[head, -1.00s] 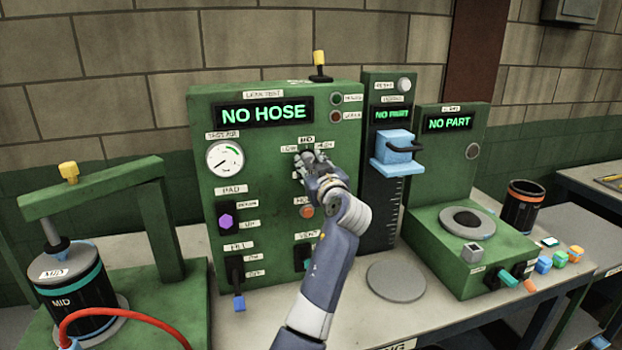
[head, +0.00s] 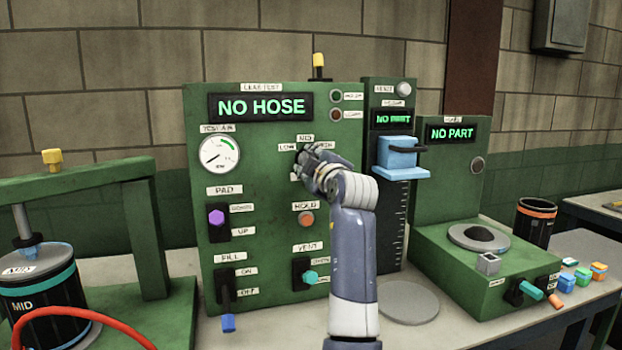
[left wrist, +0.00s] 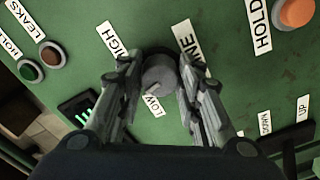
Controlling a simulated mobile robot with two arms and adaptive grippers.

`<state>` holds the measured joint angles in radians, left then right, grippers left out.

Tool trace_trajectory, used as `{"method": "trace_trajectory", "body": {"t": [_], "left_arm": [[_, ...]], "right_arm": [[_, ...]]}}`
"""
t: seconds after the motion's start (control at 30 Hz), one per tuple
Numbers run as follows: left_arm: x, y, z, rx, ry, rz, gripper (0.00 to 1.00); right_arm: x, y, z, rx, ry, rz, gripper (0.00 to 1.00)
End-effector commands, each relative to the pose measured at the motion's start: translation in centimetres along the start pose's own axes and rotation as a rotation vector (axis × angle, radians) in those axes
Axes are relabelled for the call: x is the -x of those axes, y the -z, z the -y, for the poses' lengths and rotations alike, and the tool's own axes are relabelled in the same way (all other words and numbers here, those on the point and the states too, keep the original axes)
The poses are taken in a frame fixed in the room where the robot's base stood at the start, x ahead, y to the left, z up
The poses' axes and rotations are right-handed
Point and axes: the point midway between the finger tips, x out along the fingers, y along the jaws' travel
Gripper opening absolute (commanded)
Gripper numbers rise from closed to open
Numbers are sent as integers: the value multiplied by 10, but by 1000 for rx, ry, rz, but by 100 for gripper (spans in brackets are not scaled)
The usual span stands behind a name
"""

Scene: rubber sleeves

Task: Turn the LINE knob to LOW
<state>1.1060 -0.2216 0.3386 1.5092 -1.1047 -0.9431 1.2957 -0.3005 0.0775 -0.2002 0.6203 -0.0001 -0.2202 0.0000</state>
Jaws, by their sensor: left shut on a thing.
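The LINE knob (left wrist: 160,76) is a grey round knob on the green leak-test panel (head: 265,185). In the left wrist view it sits between both fingers of my left gripper (head: 308,158), which is shut on it. The LOW label (head: 286,148) and HIGH label (head: 322,146) flank the knob, with the MID label (head: 305,138) above. In the left wrist view the LOW label (left wrist: 152,104) lies close beside the knob. My gripper hides the knob in the head view, and its pointer direction cannot be told. My right gripper is out of view.
Below are an orange HOLD button (head: 306,218) and a teal VENT lever (head: 308,277). A purple PAD knob (head: 216,217) and a blue-tipped FILL lever (head: 227,322) are at left. A press with a red hose (head: 90,316) stands further left.

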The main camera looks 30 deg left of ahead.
Motion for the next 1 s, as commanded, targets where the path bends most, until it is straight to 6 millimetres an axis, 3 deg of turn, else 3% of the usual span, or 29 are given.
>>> {"method": "trace_trajectory", "body": {"t": [0.1, 0.5, 1.0], "left_arm": [[0, -3, 3, 111, 1, 3, 9], [0, -1, 1, 416, 2, 1, 9], [0, -1, 0, 552, 3, 1, 9]], "right_arm": [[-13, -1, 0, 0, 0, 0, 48], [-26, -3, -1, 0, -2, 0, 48], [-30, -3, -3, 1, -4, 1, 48]]}}
